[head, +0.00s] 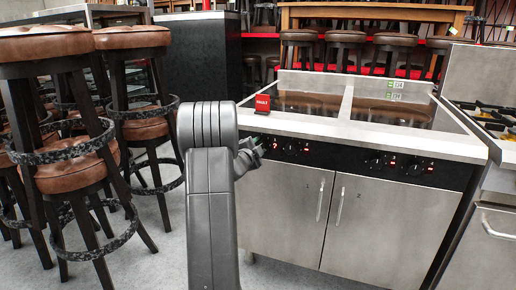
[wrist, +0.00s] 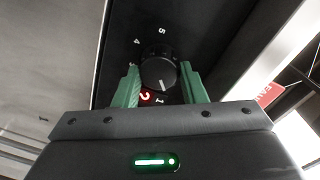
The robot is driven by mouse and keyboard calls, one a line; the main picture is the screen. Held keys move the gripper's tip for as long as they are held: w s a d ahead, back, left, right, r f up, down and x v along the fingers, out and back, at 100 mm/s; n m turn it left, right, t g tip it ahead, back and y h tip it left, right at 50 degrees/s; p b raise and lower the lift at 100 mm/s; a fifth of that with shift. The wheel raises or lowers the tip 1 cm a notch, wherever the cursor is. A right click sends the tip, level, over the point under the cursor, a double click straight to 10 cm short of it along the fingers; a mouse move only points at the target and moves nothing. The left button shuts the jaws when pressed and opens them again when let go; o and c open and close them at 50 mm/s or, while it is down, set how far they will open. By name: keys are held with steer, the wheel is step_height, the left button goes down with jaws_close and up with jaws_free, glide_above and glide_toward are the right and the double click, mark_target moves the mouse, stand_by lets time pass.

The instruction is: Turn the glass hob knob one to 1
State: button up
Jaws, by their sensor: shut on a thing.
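The glass hob (head: 340,106) is a steel unit with dark glass tops and a black front panel of knobs. In the wrist view, a round black knob (wrist: 158,70) sits between the green fingers of my gripper (wrist: 160,67), which is shut on it. The knob's white pointer line points down, towards the 1 and just right of the red-lit 2. The digits 4 and 5 show above left. In the head view, my gripper (head: 251,155) is at the left end of the panel, and my arm partly hides it.
More knobs (head: 376,161) with red-lit digits run along the panel to the right. Steel doors (head: 366,220) lie below. A red tag (head: 262,104) stands at the hob's left corner. Bar stools (head: 62,165) crowd the left. A gas cooker (head: 492,120) stands at right.

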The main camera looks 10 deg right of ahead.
steer(key=o, duration=1)
steer(key=shift+s, duration=0.1)
steer(key=p+v, duration=0.1)
steer(key=v, duration=1.2)
steer(key=shift+s+a, duration=0.2)
steer(key=shift+s, duration=0.05)
steer(key=x, duration=1.3)
steer(key=shift+w+d+b, duration=0.2)
steer(key=shift+w+b, duration=0.15)
steer(key=shift+b, duration=0.05)
